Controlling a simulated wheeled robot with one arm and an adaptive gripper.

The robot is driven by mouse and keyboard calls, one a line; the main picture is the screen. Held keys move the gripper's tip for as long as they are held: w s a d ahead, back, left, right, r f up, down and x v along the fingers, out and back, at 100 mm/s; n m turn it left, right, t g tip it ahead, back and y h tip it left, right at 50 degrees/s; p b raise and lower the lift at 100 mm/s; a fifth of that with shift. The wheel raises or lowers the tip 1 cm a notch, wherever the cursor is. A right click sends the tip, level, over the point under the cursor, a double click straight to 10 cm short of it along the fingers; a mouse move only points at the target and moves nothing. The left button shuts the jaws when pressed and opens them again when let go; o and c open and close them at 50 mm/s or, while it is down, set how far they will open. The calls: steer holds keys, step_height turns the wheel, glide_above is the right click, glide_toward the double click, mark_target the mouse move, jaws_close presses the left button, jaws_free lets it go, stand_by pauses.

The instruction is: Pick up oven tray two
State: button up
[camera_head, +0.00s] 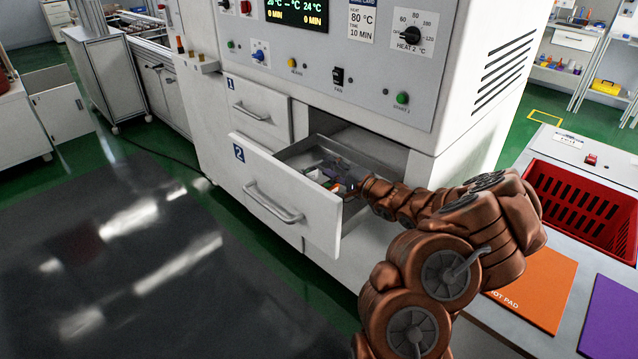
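The oven drawer marked 2 (275,197) is pulled open below the control panel. Its metal inside shows behind the white front. A tray and its load (328,172) seem to lie in the drawer, with small grey, green and orange parts, but they are too small to tell apart. My gripper (340,183) reaches from the right into the open drawer, over or at this load. Its fingers are tiny and partly hidden by my copper-coloured arm and the drawer front. I cannot tell whether it touches or holds anything.
Drawer 1 (259,107) above is shut. The oven body (480,90) stands behind my arm. At right, a bench holds a red crate (577,200), an orange hot pad (540,284) and a purple pad (612,318). A dark glossy surface (110,260) fills the lower left.

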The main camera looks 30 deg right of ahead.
mark_target(319, 162)
steer(key=shift+f+p+x, duration=0.2)
steer(key=shift+p+x, duration=0.15)
steer(key=shift+x, duration=0.9)
steer(key=shift+f+p+x, duration=0.15)
steer(key=shift+p+x, duration=0.15)
steer(key=shift+x, duration=0.9)
jaws_close()
